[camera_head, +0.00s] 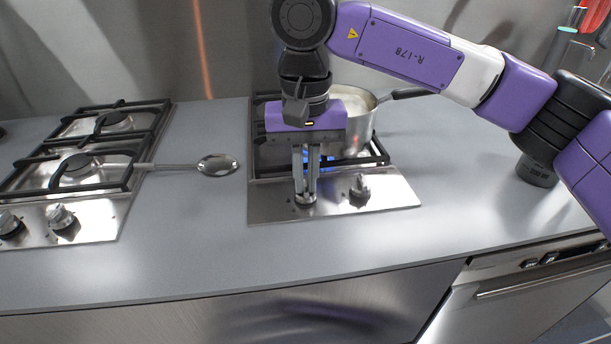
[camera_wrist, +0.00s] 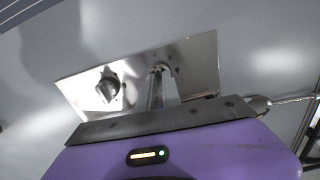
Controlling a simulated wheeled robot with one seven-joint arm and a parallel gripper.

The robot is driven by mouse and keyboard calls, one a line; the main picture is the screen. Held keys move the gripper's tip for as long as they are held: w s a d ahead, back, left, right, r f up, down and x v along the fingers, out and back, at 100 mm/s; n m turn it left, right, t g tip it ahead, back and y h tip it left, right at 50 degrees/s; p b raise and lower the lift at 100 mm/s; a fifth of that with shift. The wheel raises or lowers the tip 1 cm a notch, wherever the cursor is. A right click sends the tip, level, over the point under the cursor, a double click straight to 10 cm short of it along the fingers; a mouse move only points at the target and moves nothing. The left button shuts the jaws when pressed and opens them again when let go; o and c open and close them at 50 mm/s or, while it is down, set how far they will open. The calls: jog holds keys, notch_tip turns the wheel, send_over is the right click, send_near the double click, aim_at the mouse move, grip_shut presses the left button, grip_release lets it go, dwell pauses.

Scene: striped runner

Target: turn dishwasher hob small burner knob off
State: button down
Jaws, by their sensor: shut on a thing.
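The hob nearer the dishwasher has a steel front panel (camera_head: 400,195) with two knobs. My gripper (camera_head: 305,190) points down and is shut on the left knob (camera_head: 306,200); the fingers hide most of it. The right knob (camera_head: 360,187) stands free beside it. In the wrist view, my gripper's fingertips (camera_wrist: 160,72) meet the panel at the held knob, and the free knob (camera_wrist: 107,89) is to their left. Blue flame (camera_head: 327,160) shows behind the fingers, under a steel pot (camera_head: 355,132). I cannot tell the held knob's angle.
A second hob (camera_head: 92,222) with two knobs lies to the left. A ladle (camera_head: 216,165) rests between the hobs, its handle reaching the left hob. The pot's dark handle (camera_head: 408,93) points right. The dishwasher (camera_head: 540,290) is below the counter at right. The front counter strip is clear.

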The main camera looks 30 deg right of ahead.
jog(key=m, duration=0.3)
jog(key=shift+m+b, duration=0.35)
jog(key=shift+m, duration=0.05)
jog(key=m, duration=0.4)
jog(key=shift+m, duration=0.3)
jog(key=m+b, duration=0.1)
jog(key=m, duration=0.3)
jog(key=shift+m, duration=0.3)
jog(key=m, duration=0.4)
jog(key=m+b, duration=0.1)
jog(key=m, duration=0.8)
jog(key=shift+m+b, duration=0.3)
jog(key=m+b, duration=0.1)
jog(key=m, duration=0.3)
jog(key=shift+m+b, duration=0.4)
jog(key=shift+m, duration=1.8)
